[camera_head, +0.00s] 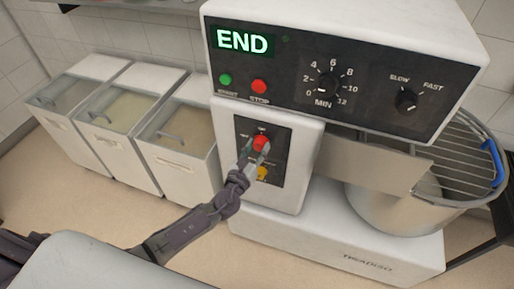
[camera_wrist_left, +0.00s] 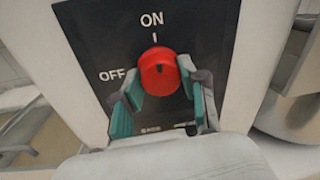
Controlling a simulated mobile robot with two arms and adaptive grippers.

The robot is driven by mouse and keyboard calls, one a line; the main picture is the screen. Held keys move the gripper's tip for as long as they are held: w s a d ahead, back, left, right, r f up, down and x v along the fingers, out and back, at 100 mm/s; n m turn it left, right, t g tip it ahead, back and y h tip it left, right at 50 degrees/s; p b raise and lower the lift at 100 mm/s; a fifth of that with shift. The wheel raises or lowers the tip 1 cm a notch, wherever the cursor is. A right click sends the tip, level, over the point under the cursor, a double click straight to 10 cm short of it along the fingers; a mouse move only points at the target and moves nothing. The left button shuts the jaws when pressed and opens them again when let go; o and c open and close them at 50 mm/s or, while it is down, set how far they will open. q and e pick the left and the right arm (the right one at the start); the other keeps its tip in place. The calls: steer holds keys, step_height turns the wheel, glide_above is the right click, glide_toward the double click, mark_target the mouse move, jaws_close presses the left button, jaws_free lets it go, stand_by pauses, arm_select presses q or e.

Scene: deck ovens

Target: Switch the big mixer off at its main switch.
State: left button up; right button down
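The big mixer (camera_head: 330,30) stands on the right in the head view, with a green END display (camera_head: 243,41). Its main switch, a red round knob (camera_wrist_left: 159,72), sits on a dark plate (camera_wrist_left: 195,22) marked ON at the top and OFF at the left. The knob's dark mark points up toward ON. The knob also shows in the head view (camera_head: 261,143). My left gripper (camera_wrist_left: 160,82) has its teal fingertips on either side of the knob, closed against it as far as I can see. My right gripper is in neither view.
A red STOP button (camera_head: 260,87), a green START button (camera_head: 225,80) and dials are above the switch. A yellow part (camera_head: 262,173) is below it. The steel bowl (camera_head: 400,207) with its wire guard is at right. Lidded bins (camera_head: 180,172) stand left.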

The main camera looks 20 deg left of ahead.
arm_select(q)
steer(key=c, duration=0.4)
steer(key=shift+f+n+b, duration=0.25)
steer(key=shift+n+b, duration=0.65)
steer(key=shift+b, duration=0.4)
steer(key=n+b, duration=0.3)
steer(key=shift+n, duration=0.3)
steer(key=n+b, duration=0.2)
steer(key=shift+n+t+b, duration=0.3)
steer(key=shift+n, duration=0.1)
steer(key=n+b, duration=0.1)
steer(key=n, duration=0.2)
steer(key=shift+b, duration=0.35)
steer(key=n+b, duration=0.1)
steer(key=n, duration=0.1)
steer(key=shift+n+y, duration=0.4)
steer(key=shift+d+r+n+b, duration=0.1)
steer(key=shift+n+b, duration=0.55)
steer(key=shift+n, duration=1.75)
steer(key=o, duration=1.1)
